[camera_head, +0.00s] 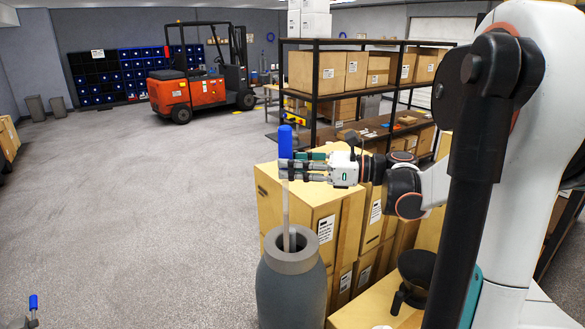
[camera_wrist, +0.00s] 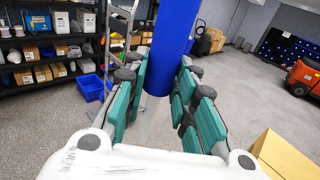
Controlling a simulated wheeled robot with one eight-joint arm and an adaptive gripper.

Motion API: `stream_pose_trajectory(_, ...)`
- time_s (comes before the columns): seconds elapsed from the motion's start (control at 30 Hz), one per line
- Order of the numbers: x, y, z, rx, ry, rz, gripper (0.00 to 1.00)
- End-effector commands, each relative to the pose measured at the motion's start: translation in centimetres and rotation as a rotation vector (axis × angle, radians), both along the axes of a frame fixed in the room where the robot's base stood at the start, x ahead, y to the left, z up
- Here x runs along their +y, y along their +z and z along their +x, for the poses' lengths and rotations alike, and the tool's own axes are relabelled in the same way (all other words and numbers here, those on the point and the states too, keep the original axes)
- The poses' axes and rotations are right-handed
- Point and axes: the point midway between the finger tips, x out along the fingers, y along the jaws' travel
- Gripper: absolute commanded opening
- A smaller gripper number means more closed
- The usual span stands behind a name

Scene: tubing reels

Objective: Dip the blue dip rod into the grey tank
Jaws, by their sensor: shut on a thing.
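The blue dip rod has a blue handle (camera_head: 285,142) and a thin pale shaft that hangs upright below it. My gripper (camera_head: 287,170) is shut on the rod around the lower part of the handle. In the wrist view the blue handle (camera_wrist: 173,45) stands between the teal finger pads of my gripper (camera_wrist: 165,88). The grey tank (camera_head: 291,292) stands directly below, with a round open mouth. The shaft runs down into the mouth's outline; its lower end is hidden, and I cannot tell how deep it reaches.
Stacked cardboard boxes (camera_head: 310,210) stand right behind and beside the tank. A shelf rack (camera_head: 350,95) with boxes is farther back. An orange forklift (camera_head: 185,88) is at the back left. Another blue-handled item (camera_head: 33,303) shows at the bottom left. The floor at left is open.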

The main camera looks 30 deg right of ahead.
Motion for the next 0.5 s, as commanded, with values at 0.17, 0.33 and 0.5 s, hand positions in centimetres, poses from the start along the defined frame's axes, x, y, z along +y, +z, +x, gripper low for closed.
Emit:
stream_pose_trajectory(0.17, 0.0, 1.2, 0.0, 0.0, 0.0, 0.0, 0.0)
stream_pose_trajectory(0.33, 0.0, 2.1, 0.0, 0.0, 0.0, 0.0, 0.0)
stream_pose_trajectory(0.5, 0.0, 3.0, 0.0, 0.0, 0.0, 0.0, 0.0)
